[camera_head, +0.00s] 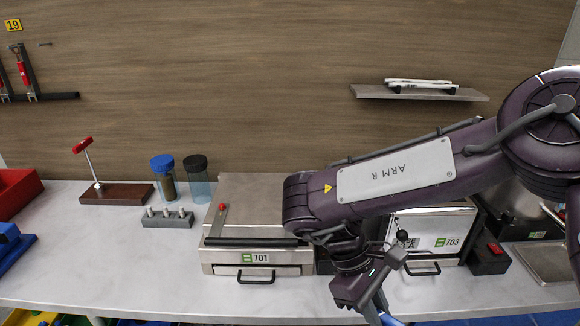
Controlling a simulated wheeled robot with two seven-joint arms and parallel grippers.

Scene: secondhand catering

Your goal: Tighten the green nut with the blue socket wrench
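My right arm comes in from the right and reaches over the worktop. Its gripper (372,291) points down near the front edge, in front of the machines. I cannot tell whether its fingers are open or shut. A small blue piece (371,313) shows at the fingers, cut by the lower picture edge; I cannot tell whether it is the blue socket wrench or part of the bench. I cannot make out a green nut. My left gripper is not in view.
A steel machine marked 701 (256,257) stands mid-bench; one marked 703 (458,221) is partly behind my arm. A red T-handle tool (90,162) stands on a brown block (117,194). A bolt block (168,219) and two jars stand nearby. The front-left worktop is clear.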

